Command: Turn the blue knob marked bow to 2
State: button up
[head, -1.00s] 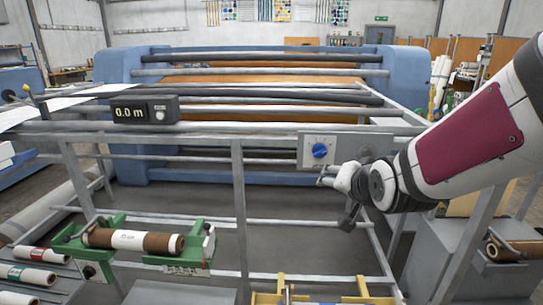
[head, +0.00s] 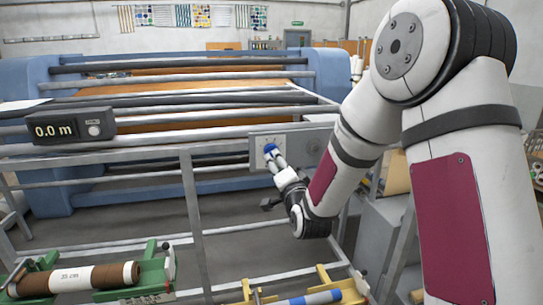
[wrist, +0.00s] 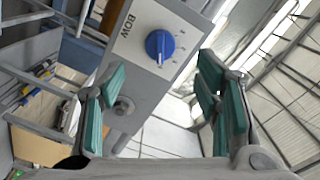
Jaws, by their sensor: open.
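The blue knob (head: 270,148) sits on a pale panel (head: 258,139) on the front rail of the press. The wrist view shows the knob (wrist: 159,46) up close, with BOW printed on its panel (wrist: 128,48). A white pointer line on the knob points down in that picture; small scale marks lie around it, too small to read surely. My gripper (wrist: 161,72) is open, its teal-padded fingers apart, with the knob ahead between and beyond them. In the head view my gripper (head: 276,161) is close in front of the knob; contact cannot be told.
A counter reading 0.0 m (head: 72,126) stands on the left. A green roll stand (head: 140,278) and a yellow one (head: 300,292) are below. Metal rails and posts surround the arm.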

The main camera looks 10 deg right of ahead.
aim_at(271, 154)
jog(key=w, duration=0.9)
jog(key=shift+w, duration=0.35)
jog(key=c, duration=1.1)
